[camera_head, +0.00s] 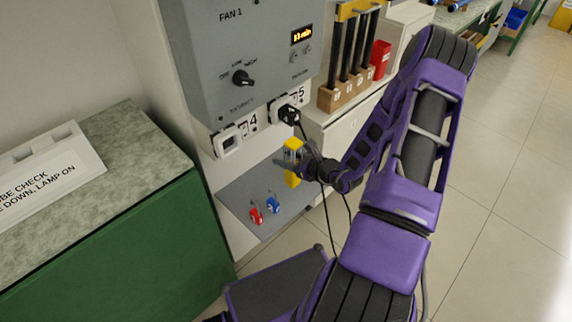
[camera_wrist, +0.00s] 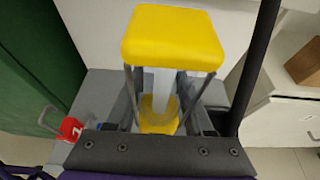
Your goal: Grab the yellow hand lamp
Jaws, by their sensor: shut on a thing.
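The yellow hand lamp (camera_head: 292,146) is upright at my gripper, over the right part of a small grey shelf, in the head view. In the wrist view its yellow top (camera_wrist: 172,38) fills the upper middle, with a pale body and a yellow lower part below it. My gripper (camera_head: 297,163) is shut on the lamp, one finger on each side of its pale body in the wrist view (camera_wrist: 167,95). Whether the lamp's base touches the shelf is hidden.
The grey shelf (camera_head: 236,192) bears a red padlock (camera_head: 256,215) and a blue padlock (camera_head: 273,204). A black plug (camera_head: 289,114) sits in socket 5, its cable hanging close to my gripper. A grey fan panel (camera_head: 238,70) is above; a green cabinet (camera_head: 120,255) stands left.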

